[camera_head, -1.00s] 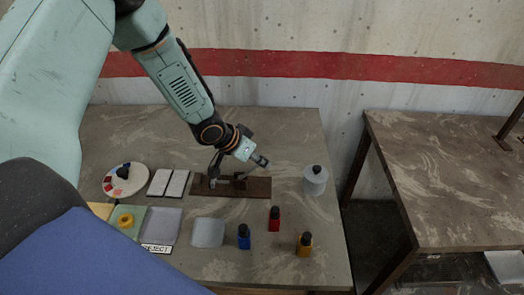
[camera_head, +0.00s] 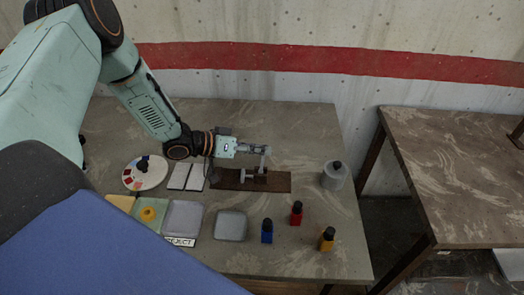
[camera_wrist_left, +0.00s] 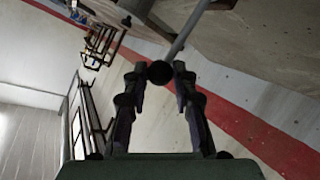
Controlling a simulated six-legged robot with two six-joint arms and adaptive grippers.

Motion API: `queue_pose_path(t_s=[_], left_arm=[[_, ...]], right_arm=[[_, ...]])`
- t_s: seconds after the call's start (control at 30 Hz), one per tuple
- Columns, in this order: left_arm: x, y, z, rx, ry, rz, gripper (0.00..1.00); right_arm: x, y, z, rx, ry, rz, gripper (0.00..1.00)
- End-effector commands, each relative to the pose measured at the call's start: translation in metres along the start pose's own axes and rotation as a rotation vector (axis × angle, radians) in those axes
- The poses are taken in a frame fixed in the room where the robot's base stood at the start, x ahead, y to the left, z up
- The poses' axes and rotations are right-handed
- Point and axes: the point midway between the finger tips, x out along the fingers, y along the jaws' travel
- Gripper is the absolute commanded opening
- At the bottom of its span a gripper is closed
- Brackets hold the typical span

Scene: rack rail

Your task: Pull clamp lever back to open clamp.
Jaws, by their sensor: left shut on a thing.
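The clamp (camera_head: 258,177) sits on a dark brown board (camera_head: 225,180) near the middle of the table; its parts are small in the head view. My left gripper (camera_head: 264,151) lies almost level just above and behind the clamp. In the left wrist view its two fingers (camera_wrist_left: 160,76) are shut on the round black knob (camera_wrist_left: 160,73) of the clamp lever. The lever's thin grey rod (camera_wrist_left: 187,32) runs from the knob up and right. The lever is hard to make out in the head view. My right gripper is in neither view.
A pale canister (camera_head: 334,176) stands right of the board. A round palette (camera_head: 145,173) and white plates (camera_head: 187,176) lie left.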

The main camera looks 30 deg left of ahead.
Motion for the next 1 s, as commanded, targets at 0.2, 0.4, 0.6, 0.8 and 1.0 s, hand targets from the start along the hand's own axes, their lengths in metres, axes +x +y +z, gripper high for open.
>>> queue_pose_path(t_s=[0.2, 0.4, 0.6, 0.8, 1.0], left_arm=[[-0.006, -0.007, 0.003, -0.033, 0.07, 0.059, 0.0], [-0.011, -0.009, 0.003, -0.048, 0.099, 0.087, 0.0], [-0.014, -0.01, 0.003, -0.052, 0.106, 0.094, 0.0], [-0.015, -0.011, 0.003, -0.053, 0.105, 0.094, 0.0], [-0.015, -0.011, 0.003, -0.053, 0.105, 0.093, 0.38]], right_arm=[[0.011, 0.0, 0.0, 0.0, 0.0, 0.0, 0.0], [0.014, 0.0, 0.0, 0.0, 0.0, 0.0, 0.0], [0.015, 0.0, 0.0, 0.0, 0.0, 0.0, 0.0], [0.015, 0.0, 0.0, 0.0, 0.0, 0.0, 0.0], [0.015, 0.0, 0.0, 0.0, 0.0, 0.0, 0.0]])
